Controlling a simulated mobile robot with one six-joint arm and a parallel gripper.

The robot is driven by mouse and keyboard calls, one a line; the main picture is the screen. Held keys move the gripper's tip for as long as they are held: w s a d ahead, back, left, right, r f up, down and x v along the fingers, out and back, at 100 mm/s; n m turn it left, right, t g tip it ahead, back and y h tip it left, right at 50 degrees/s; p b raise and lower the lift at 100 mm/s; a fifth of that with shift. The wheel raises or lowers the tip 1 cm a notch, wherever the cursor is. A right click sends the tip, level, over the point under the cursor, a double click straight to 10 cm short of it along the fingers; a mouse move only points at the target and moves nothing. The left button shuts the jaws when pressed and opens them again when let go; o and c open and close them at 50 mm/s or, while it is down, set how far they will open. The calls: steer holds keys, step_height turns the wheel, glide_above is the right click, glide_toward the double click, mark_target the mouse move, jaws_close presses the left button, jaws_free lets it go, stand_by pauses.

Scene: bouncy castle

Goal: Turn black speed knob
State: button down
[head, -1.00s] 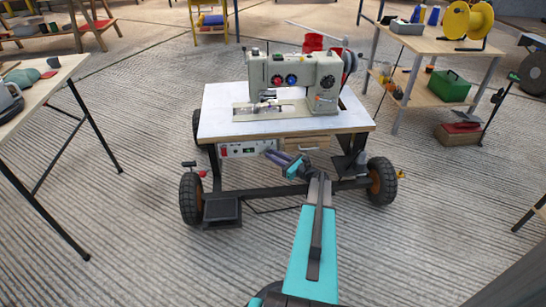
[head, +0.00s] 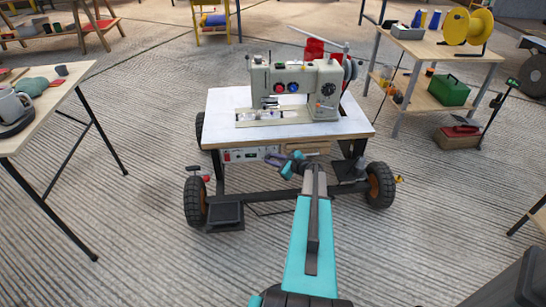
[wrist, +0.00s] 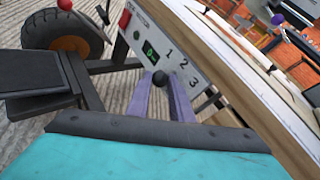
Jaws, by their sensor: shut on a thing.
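The sewing machine (head: 297,88) stands on a white-topped wheeled table. Under the table's front edge is a grey control panel (head: 243,155) with a red switch. The round black speed knob (wrist: 160,78) sits at the panel's lower edge. My gripper (wrist: 160,84) has its two purple fingers on either side of the knob, shut on it. In the head view my gripper (head: 273,159) is at the panel's right end, and the knob is too small to make out.
The cart's black wheels (head: 195,200) and frame lie below and beside my arm. A wooden drawer (head: 306,147) is right of the panel. A workbench (head: 45,98) stands at left, and a shelf with a green box (head: 448,90) at right.

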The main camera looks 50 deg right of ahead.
steer(key=shift+w+a+r+n+g+h+p, duration=0.1)
steer(key=shift+w+a+n+g+h+p, duration=0.2)
steer(key=shift+n+g+h+p, duration=0.55)
steer(key=shift+w+a+r+n+g+h+p, duration=0.15)
steer(key=shift+w+a+g+p, duration=0.3)
steer(key=shift+p, duration=0.85)
steer(key=shift+w+a+r+n+g+h+p, duration=0.15)
steer(key=shift+n+g+h+p, duration=0.3)
steer(key=shift+g+p, duration=0.5)
steer(key=shift+f, duration=0.15)
steer(key=c, duration=1.6)
jaws_free()
steer(key=shift+o, duration=0.2)
steer(key=shift+s, duration=0.2)
steer(key=p+v, duration=0.1)
steer(key=v, duration=1.2)
steer(key=shift+s, duration=0.35)
